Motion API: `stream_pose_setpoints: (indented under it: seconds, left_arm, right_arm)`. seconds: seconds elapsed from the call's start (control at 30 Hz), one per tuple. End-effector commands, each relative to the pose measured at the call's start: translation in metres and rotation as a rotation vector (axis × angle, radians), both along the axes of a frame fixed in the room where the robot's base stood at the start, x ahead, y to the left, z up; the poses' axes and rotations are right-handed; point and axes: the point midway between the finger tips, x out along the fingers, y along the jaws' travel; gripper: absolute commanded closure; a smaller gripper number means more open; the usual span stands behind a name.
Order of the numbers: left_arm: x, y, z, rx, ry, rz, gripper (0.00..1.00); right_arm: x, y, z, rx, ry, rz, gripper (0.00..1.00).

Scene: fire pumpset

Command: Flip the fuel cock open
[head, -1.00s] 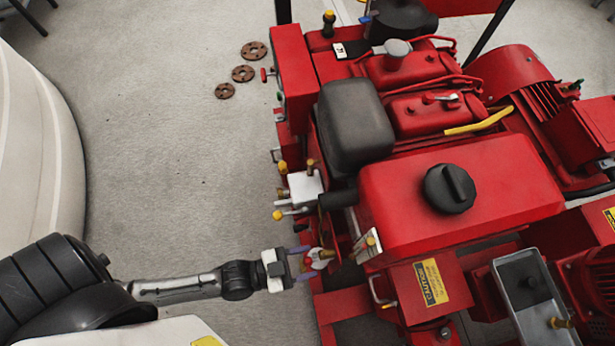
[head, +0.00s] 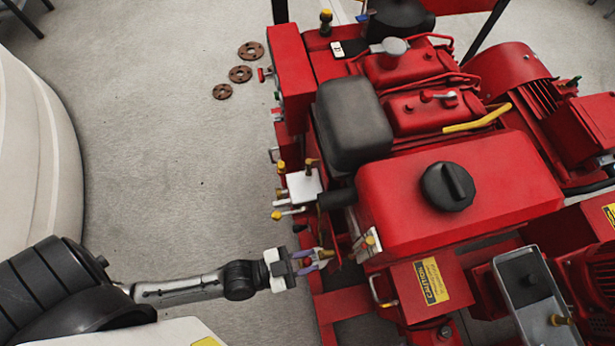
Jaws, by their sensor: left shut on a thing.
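The fuel cock (head: 326,254) is a small pale metal fitting with a red part, low on the left side of the red pumpset, beside the fuel tank (head: 455,190). My left gripper (head: 306,262) reaches in from the left at the fuel cock. Its purple-grey fingers are shut on the red part of the cock, which shows between them. The fingers hide some of the fitting, and I cannot tell the lever's exact angle. My right gripper is not in view.
A white block with yellow-knobbed levers (head: 303,187) stands just above the gripper. A red frame rail runs below it. Several brown flanges (head: 240,74) lie on the open grey floor to the left. A large pale rounded body fills the left edge.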

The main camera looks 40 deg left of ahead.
Motion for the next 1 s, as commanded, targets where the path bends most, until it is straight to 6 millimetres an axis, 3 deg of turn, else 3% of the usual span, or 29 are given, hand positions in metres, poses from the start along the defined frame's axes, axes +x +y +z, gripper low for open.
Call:
stream_pose_setpoints:
  seconds: [0.37,0.77,0.8,1.0]
  left_arm:
    - [0.007,0.009,0.005,-0.157,0.138,-0.002,0.97]
    - [0.009,0.011,0.001,-0.201,0.173,-0.001,0.97]
    - [0.009,0.011,0.001,-0.200,0.172,-0.001,0.72]
    - [0.009,0.011,0.001,-0.200,0.172,-0.001,0.53]
  right_arm:
    - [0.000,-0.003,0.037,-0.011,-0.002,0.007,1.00]
    - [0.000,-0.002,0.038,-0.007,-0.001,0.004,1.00]
    - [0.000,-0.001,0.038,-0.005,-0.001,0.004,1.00]
    - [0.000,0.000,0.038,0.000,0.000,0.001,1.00]
